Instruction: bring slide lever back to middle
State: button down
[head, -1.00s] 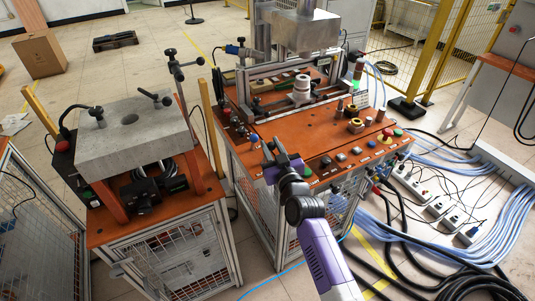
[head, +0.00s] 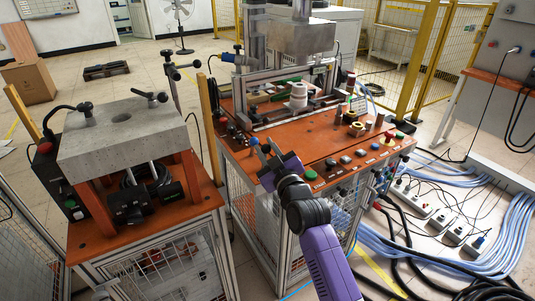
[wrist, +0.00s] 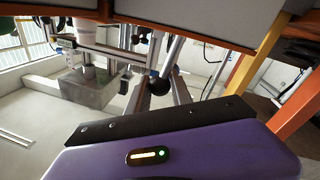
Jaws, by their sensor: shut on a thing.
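The orange-topped induction heater bench (head: 300,140) stands at the centre of the head view. My purple gripper (head: 260,149) is at its front left edge. In the wrist view, a black ball knob (wrist: 158,87) sits between the narrow finger shapes of my gripper (wrist: 160,92), beyond its purple body. My gripper is shut on this knob, which appears to belong to the slide lever. The lever's shaft and slot are hidden in the head view, so its position along the slot cannot be told.
Coloured buttons (head: 345,160) line the bench front to the right of my gripper. A white stacked part (head: 298,95) stands under the press. A second bench with a grey block (head: 122,127) is at the left, across a narrow gap. Cables (head: 400,240) cover the floor at right.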

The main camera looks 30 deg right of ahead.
jog(key=shift+a+n+b, duration=0.5)
jog(key=shift+n+b, duration=0.1)
jog(key=shift+n, duration=0.2)
jog(key=c, duration=1.1)
grip_release()
jog(key=shift+c, duration=0.2)
jog(key=s+a, duration=0.1)
jog(key=s, duration=0.6)
jog(key=shift+s+f, duration=0.3)
jog(key=shift+s, duration=0.05)
jog(key=shift+a, duration=0.1)
